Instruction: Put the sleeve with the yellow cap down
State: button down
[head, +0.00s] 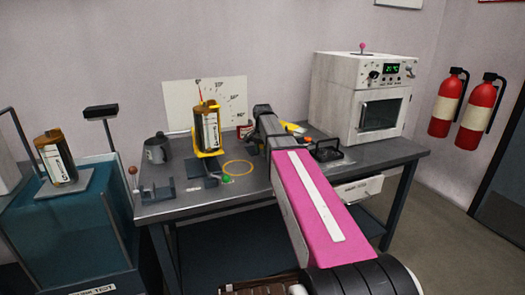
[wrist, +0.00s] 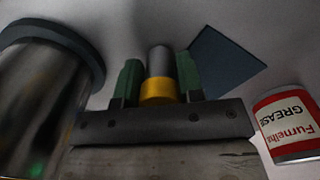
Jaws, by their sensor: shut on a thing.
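In the wrist view, my gripper (wrist: 160,82) has its two green fingers closed on the sides of a small upright-looking grey sleeve (wrist: 159,60). The sleeve's yellow cap (wrist: 158,92) is at the end nearer the camera. The sleeve's far end is hard to make out, so I cannot tell whether it touches anything. In the head view my pink arm reaches over the workbench (head: 205,208), and the arm hides the fingers and the sleeve.
A red and white grease can (wrist: 290,122) stands right of my gripper, and a large metal cylinder (wrist: 42,95) is at left.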

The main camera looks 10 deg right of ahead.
jog(key=c, duration=1.2)
grip_release()
jog(key=shift+f, duration=0.1)
jog(key=o, duration=0.4)
jog(key=shift+o, duration=0.2)
